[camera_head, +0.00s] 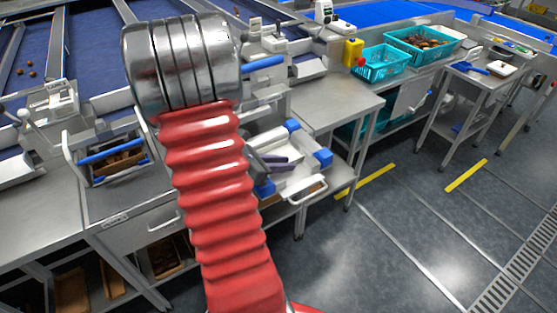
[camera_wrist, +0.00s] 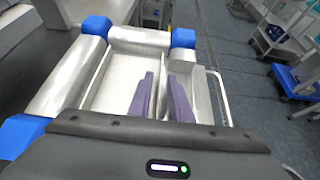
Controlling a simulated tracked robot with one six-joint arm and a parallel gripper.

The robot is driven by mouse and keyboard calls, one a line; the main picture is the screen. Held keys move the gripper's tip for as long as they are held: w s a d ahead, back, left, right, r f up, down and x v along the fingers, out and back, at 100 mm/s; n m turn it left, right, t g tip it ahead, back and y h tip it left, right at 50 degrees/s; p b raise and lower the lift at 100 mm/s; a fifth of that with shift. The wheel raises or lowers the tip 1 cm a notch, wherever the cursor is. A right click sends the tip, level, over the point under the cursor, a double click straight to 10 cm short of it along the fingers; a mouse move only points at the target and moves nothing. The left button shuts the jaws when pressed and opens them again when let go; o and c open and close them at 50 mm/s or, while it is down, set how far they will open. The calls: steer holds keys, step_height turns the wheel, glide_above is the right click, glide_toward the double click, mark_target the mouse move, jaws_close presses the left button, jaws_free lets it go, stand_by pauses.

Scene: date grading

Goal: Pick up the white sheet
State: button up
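A pale, whitish flat surface (camera_wrist: 112,88) lies inside a frame with silver rollers and blue corner blocks in the wrist view. It may be the white sheet, but I cannot tell it surely from the frame's floor. My gripper (camera_wrist: 162,88) shows as two purple-grey fingers, apart, over the right part of this frame. A narrow light strip shows between them; I cannot tell whether they touch anything. In the head view the dark fingers (camera_head: 276,163) are over the same frame (camera_head: 318,184), right of my red arm, which hides its left part.
A tray with a blue handle (camera_head: 110,153) stands on the left bench. Teal baskets (camera_head: 380,62) stand on a bench at the back right, near a yellow box with a red button (camera_head: 354,52).

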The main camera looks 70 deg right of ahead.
jaws_close()
steer(key=shift+r, duration=0.15)
step_height(320, 180, up, 10)
stand_by(0.9)
stand_by(0.4)
